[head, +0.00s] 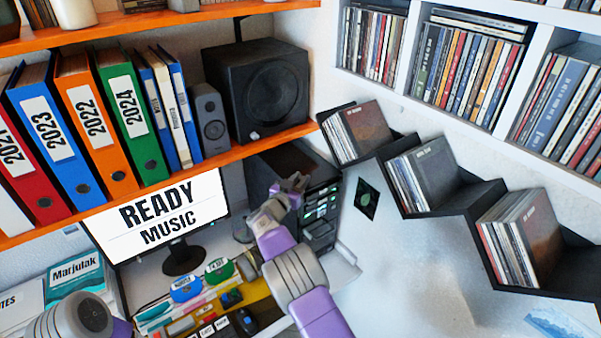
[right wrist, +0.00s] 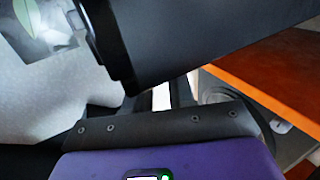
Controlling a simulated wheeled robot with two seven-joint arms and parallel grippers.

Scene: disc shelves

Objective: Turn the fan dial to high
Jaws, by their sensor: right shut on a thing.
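A black computer tower (head: 325,180) with green lit displays on its front stands on the desk under the orange shelf. My right gripper (head: 293,184) is at the upper part of the tower's front, shut on what seems to be the fan dial. The dial is hidden, so I cannot read its setting. In the right wrist view, the finger area (right wrist: 168,94) lies partly behind the large dark side of the tower (right wrist: 190,45). My left gripper is out of view; only part of my left arm shows at the lower left.
A monitor (head: 160,215) reading READY MUSIC stands left of the tower. An orange shelf (head: 225,150) with binders and a black speaker (head: 262,90) hangs above. A stepped black disc shelf (head: 475,190) is on the right wall. Small items clutter the desk below the monitor.

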